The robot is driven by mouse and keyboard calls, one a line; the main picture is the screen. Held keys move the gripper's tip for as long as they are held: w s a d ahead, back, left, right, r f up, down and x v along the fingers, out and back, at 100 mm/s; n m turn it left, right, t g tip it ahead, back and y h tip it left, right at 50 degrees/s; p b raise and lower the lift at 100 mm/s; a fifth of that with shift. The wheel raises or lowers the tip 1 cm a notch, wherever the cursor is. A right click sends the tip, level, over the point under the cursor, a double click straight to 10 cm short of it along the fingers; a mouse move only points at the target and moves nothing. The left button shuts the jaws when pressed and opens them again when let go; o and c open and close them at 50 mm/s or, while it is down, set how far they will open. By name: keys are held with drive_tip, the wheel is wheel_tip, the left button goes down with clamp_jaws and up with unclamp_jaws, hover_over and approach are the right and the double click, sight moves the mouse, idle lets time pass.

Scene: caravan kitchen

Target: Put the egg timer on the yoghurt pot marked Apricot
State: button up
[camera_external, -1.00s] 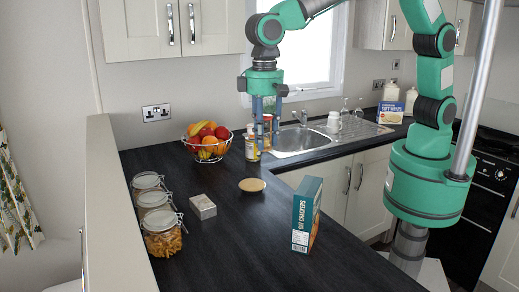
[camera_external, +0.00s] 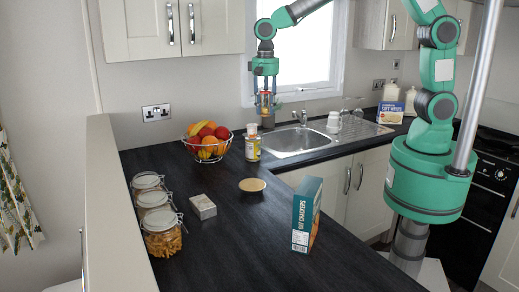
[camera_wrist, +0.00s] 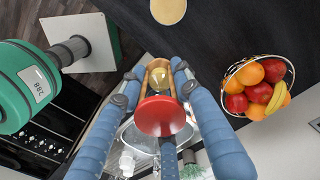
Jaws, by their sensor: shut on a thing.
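My gripper (camera_external: 266,102) is up in the air over the counter by the sink. It is shut on the egg timer (camera_wrist: 158,116), an hourglass with a red end disc, a wooden frame and a glass bulb. In the outside view the timer (camera_external: 267,112) hangs upright, clear of the counter and right of a small yellow-and-white container (camera_external: 253,148). I cannot read any Apricot marking, so I cannot tell which thing is the yoghurt pot.
A fruit bowl (camera_external: 207,151) stands left of the container. A tan round dish (camera_external: 252,185), a small grey box (camera_external: 203,207), pasta jars (camera_external: 160,220) and a tall teal box (camera_external: 305,213) stand on the dark counter. The sink (camera_external: 297,141) is at the back right.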

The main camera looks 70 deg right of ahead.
drive_tip(key=s+d+m+p, duration=0.1)
drive_tip(key=s+d+m, duration=0.15)
drive_tip(key=d, duration=0.75)
drive_tip(key=s+d+m, duration=0.1)
drive_tip(key=d+m, duration=0.3)
drive_tip(key=d, duration=0.6)
drive_tip(key=shift+n, duration=0.25)
wheel_tip(320, 180, down, 5)
drive_tip(key=shift+s+f, duration=0.15)
drive_tip(key=shift+f, duration=0.05)
drive_tip(key=p, duration=0.1)
hover_over(252, 125)
drive_tip(key=shift+d+f, duration=0.15)
drive_tip(key=shift+f, duration=0.55)
drive_tip(key=shift+f, duration=1.75)
drive_tip(key=shift+f, duration=0.5)
